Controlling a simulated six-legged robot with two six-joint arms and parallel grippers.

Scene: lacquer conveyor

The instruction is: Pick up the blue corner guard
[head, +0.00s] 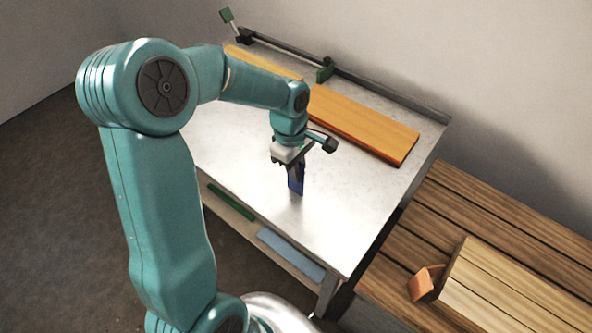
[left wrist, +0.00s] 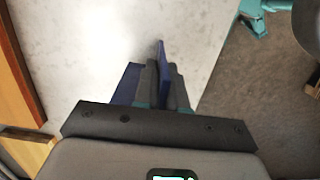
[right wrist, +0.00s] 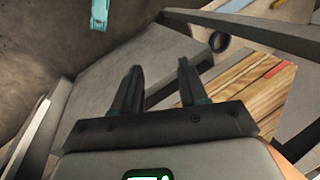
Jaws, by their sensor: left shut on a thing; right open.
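The blue corner guard (head: 297,186) is a small dark-blue angled piece over the pale metal table top. My left gripper (head: 293,169) points down and is shut on it. In the left wrist view one blue flange of the guard (left wrist: 126,84) shows left of the fingers and another stands up between the fingertips (left wrist: 165,72). I cannot tell whether its lower edge touches the table. My right gripper (right wrist: 157,68) is open and empty in the right wrist view; it is not seen in the head view.
A slatted bench (head: 480,218) at the right bears a pale wooden block (head: 520,288) and an orange corner piece (head: 425,282). The table's front is clear.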

